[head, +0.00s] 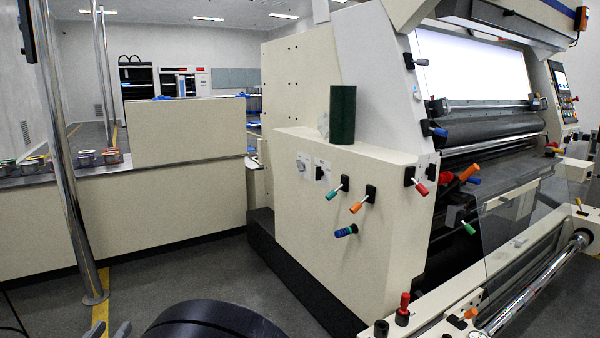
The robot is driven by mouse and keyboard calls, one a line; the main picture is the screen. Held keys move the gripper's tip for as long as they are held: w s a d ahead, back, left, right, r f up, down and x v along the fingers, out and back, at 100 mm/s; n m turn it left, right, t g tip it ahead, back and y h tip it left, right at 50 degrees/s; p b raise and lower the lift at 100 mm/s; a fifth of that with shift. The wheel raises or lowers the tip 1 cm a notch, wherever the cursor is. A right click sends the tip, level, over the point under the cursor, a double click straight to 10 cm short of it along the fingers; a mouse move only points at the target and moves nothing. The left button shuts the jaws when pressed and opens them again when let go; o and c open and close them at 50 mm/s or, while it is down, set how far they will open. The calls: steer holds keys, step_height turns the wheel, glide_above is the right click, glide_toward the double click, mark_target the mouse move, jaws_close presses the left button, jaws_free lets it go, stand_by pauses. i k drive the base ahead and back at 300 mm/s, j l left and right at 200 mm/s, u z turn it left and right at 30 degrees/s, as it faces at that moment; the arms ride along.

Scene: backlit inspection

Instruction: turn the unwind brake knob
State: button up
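I cannot tell for certain which control is the unwind brake knob. A dark knob with a blue band (346,231) sticks out low on the cream side panel of the machine. Above it are a teal-handled lever (335,193) and an orange-handled lever (361,204). A red-tipped lever (419,187) is near the panel's right edge. A red upright knob (403,309) stands on the low front frame, with an orange-handled one (465,317) to its right. My gripper (109,330) shows at the bottom left edge as two grey fingertips, apart and empty, far from all of these.
A dark green cylinder (342,115) stands on the cream cabinet's top. A clear panel (515,230) and a shiny roller (535,285) are at the right. A chrome post (72,160) rises at the left before a low cream wall (120,225). Grey floor (190,285) is open before the cabinet.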

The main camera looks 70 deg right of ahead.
mark_target(320, 172)
steer(key=i+l+z, duration=0.25)
steer(key=z, duration=0.2)
steer(key=i+l+z, duration=0.1)
steer(key=i+z, duration=0.55)
steer(key=z, duration=0.25)
steer(key=i+j+z, duration=0.1)
steer(key=i+z, duration=0.3)
steer(key=i+l+z, duration=0.15)
steer(key=i+l, duration=0.45)
steer(key=i+l+z, duration=0.15)
steer(key=i+l, duration=0.35)
steer(key=i, duration=0.25)
